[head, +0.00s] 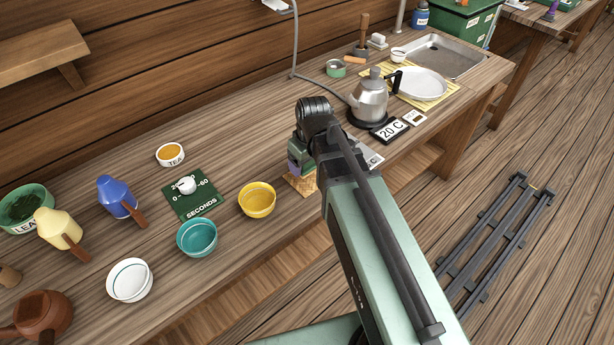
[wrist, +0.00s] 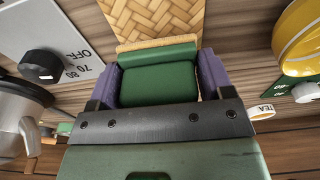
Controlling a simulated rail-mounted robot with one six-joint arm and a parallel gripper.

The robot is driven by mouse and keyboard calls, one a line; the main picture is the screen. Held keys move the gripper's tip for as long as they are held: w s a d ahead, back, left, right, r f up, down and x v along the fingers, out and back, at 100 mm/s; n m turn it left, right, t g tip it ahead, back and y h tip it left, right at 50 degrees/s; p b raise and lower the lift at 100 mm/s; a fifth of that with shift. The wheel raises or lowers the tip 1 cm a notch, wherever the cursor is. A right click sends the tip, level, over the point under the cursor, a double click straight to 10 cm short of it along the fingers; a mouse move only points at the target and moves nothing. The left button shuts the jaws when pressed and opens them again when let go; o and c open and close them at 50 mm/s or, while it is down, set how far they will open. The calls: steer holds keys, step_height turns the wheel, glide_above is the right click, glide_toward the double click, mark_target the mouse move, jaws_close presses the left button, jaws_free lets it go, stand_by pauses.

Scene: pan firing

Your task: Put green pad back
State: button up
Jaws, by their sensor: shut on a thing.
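My gripper (head: 297,163) hangs over the middle of the bench in the head view, its purple fingers pointing down. In the wrist view, the fingers are shut on a green pad (wrist: 158,86), which lies between them. A woven straw mat (wrist: 150,18) shows just beyond the pad. In the head view, the straw mat (head: 302,184) is partly hidden under my gripper. I cannot tell whether the pad touches the mat.
A yellow bowl (head: 257,200) stands close left of my gripper, with a teal bowl (head: 197,237) and a dark green timer board (head: 190,205) beyond. To the right are a steel kettle (head: 369,98) and a temperature card (head: 390,131).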

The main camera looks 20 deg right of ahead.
mark_target(307, 170)
steer(key=shift+f+b, duration=1.25)
steer(key=shift+f, duration=0.65)
steer(key=o, duration=0.9)
steer(key=shift+r, duration=0.1)
steer(key=r+p, duration=1.1)
steer(key=shift+s+d+r, duration=0.1)
steer(key=shift+s+d, duration=0.2)
steer(key=s+m, duration=0.1)
steer(key=s, duration=0.2)
steer(key=s+m, duration=0.2)
steer(key=s, duration=0.1)
steer(key=s+m+g, duration=0.1)
steer(key=s+m, duration=0.1)
steer(key=shift+s+a+f+h, duration=0.2)
steer(key=shift+s+a+h, duration=0.1)
steer(key=shift+s, duration=0.1)
